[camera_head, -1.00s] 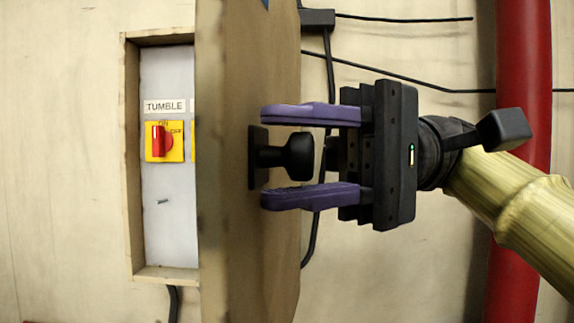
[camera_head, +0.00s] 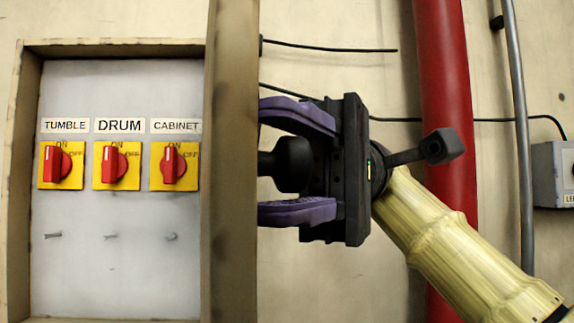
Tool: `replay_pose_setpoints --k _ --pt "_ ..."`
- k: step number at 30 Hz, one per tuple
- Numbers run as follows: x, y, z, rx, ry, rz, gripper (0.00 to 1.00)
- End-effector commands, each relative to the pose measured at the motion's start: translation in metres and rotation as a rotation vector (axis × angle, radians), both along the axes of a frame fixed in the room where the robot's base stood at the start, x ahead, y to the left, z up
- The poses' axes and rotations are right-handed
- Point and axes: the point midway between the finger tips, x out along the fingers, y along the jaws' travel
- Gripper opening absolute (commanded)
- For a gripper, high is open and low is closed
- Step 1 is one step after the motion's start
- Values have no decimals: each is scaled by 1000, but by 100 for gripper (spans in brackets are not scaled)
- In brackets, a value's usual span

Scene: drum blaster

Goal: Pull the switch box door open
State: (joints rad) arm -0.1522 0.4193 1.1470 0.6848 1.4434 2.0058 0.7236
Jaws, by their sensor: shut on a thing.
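The switch box (camera_head: 112,47) is on the wall at the left of the head view. Its door (camera_head: 231,165) stands open, seen nearly edge-on at the right side of the box. The black door knob (camera_head: 290,170) sticks out to the right from the door's outer face. My gripper (camera_head: 262,163) has its purple fingers above and below the knob and is shut on it. The fingertips reach the door's face. Part of the knob's base is hidden by the door edge.
Inside the box are the TUMBLE switch (camera_head: 62,165), DRUM switch (camera_head: 116,165) and CABINET switch (camera_head: 174,165), red on yellow plates. A red pipe (camera_head: 447,100) and a thin grey pipe (camera_head: 517,120) run up the wall, with a grey box (camera_head: 553,175) at the far right.

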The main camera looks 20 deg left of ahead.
Motion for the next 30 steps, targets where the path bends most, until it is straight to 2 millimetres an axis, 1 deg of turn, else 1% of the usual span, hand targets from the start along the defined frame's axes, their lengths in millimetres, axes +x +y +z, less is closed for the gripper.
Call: replay_pose_setpoints --k 5,6,8,17,20,23,30 --pt "3 0 -1 -4 -2 -9 0" --pt "3 0 -1 -4 -2 -11 38" --pt "4 -1 -1 -4 -2 -13 50" --pt "2 0 0 -2 0 -6 50" --pt "5 0 0 -1 1 -3 50" --pt "13 -1 1 1 2 -3 50" --pt "43 -3 2 0 3 -4 50"
